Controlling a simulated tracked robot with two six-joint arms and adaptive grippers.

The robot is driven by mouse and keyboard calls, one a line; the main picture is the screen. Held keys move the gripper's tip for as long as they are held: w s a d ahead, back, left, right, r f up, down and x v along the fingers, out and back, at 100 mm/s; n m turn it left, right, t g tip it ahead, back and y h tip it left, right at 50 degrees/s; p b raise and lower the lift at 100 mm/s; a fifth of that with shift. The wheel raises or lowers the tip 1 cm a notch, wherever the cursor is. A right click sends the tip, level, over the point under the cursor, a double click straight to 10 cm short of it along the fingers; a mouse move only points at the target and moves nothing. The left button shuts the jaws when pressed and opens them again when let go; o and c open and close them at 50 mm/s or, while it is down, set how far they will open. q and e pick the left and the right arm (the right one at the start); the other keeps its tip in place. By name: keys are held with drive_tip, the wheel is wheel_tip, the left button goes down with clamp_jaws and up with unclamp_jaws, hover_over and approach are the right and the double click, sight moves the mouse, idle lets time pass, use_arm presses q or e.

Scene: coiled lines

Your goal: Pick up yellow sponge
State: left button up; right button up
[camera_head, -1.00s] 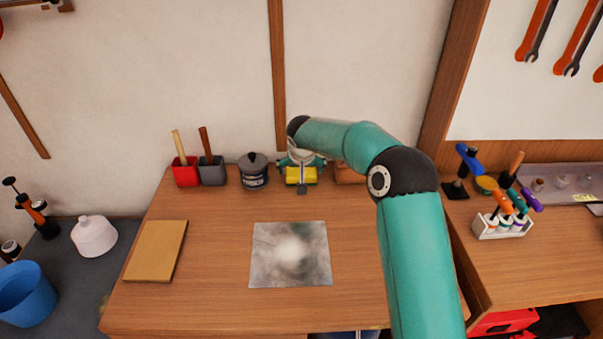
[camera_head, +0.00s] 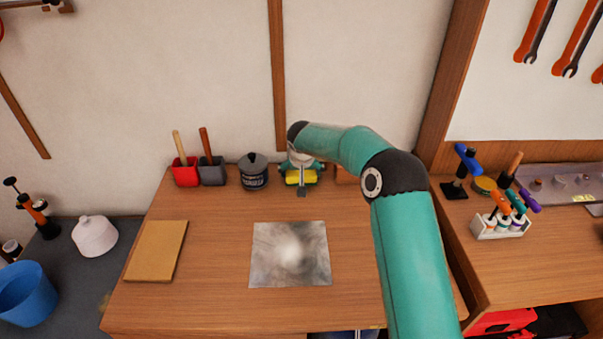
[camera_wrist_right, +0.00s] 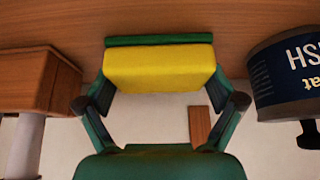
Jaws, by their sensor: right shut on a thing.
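The yellow sponge (camera_head: 300,177) is at the back of the wooden desk, between the dark labelled tin and a wooden block. In the right wrist view, the sponge (camera_wrist_right: 160,70) spans the space between the two fingers, with a green strip along its far side. My right gripper (camera_wrist_right: 162,82) is shut on its two ends. In the head view, my right gripper (camera_head: 301,173) is over the sponge and covers part of it. I cannot tell whether the sponge touches the desk. My left gripper is not in view.
The dark tin (camera_head: 253,172) stands close beside the gripper, and the wooden block (camera_head: 346,175) is on its other side. Red (camera_head: 185,172) and grey (camera_head: 211,171) holders stand left. A metal plate (camera_head: 290,254) and a tan board (camera_head: 156,251) lie in front.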

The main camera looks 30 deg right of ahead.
wheel_tip(320, 180, up, 20)
drive_tip(key=p, duration=0.2)
drive_tip(key=shift+f, duration=0.1)
drive_tip(key=shift+o, duration=1)
drive_tip(key=shift+c, duration=1.3)
drive_tip(key=shift+a+f, duration=0.1)
